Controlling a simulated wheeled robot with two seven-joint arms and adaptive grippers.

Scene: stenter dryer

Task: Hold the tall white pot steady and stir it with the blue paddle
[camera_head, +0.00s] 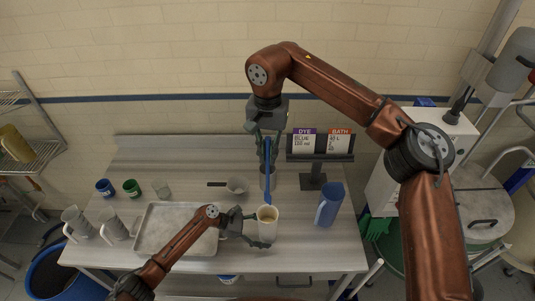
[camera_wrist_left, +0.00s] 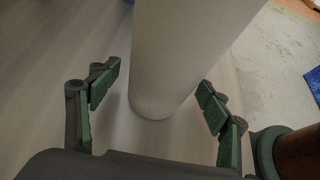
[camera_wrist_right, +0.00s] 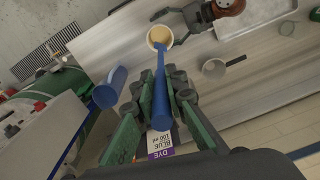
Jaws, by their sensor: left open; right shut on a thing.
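The tall white pot (camera_head: 267,232) stands upright near the front of the table, with tan contents at its mouth. My left gripper (camera_head: 248,227) is open at the pot's side. In the left wrist view the pot (camera_wrist_left: 180,60) stands between the spread fingers (camera_wrist_left: 155,95), with gaps on both sides. My right gripper (camera_head: 266,150) is shut on the blue paddle (camera_head: 268,188), which hangs roughly upright. In the right wrist view the paddle (camera_wrist_right: 161,90) reaches the pot's rim; I cannot tell whether its tip is inside.
A blue jug (camera_head: 329,205) and a dye and bath sign (camera_head: 318,158) stand to the right. A small saucepan (camera_head: 236,186), a metal tray (camera_head: 150,237), cups and white jugs (camera_head: 76,221) are to the left.

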